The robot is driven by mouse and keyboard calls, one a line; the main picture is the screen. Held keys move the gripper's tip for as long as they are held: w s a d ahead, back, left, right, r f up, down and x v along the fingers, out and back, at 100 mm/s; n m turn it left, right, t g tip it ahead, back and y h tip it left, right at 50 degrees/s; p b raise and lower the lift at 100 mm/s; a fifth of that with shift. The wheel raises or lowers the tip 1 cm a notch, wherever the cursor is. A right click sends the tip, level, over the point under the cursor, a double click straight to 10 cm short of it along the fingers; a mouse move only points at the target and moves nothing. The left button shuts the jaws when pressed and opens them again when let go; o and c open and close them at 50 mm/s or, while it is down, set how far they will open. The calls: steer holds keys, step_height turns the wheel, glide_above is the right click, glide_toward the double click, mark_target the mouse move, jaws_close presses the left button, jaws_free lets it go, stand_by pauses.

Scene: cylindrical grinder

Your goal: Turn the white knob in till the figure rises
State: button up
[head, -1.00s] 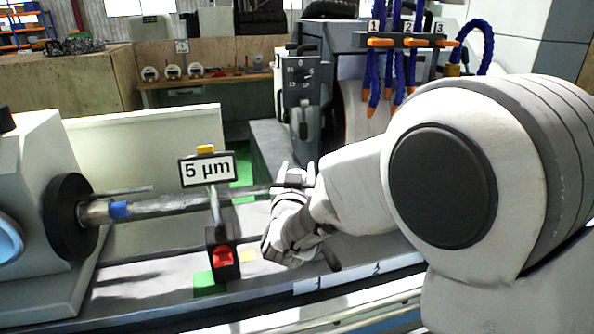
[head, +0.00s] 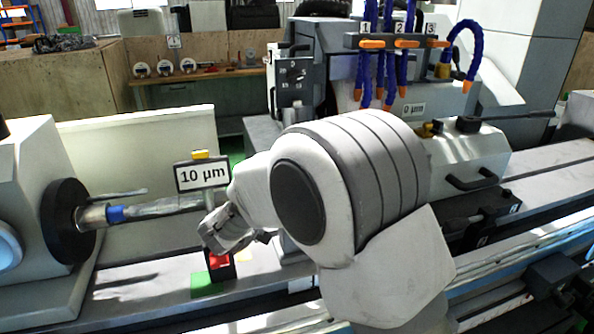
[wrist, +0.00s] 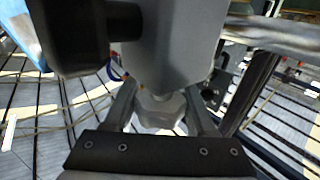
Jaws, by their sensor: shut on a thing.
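The white figure plate (head: 203,175) on the steady rest reads "10 µm" in the head view. My gripper (head: 228,232) is at the rest's right side, just below the plate. In the wrist view my gripper (wrist: 158,118) points at a grey body, and its two fingers are shut on the pale white knob (wrist: 160,108) at that body's near end. The knob is hidden behind my gripper in the head view. A red part (head: 219,260) shows low on the rest, partly covered by my gripper.
A shiny workpiece bar (head: 160,207) with a blue band runs from the black chuck (head: 65,222) to the rest. Blue hoses (head: 385,70) hang at the back.

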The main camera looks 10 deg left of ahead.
stand_by(0.4)
steer(key=o, duration=1.4)
steer(key=shift+c, duration=0.2)
steer(key=shift+s, duration=0.1)
steer(key=v, duration=1.7)
steer(key=shift+a+b, duration=0.2)
steer(key=shift+b, duration=0.25)
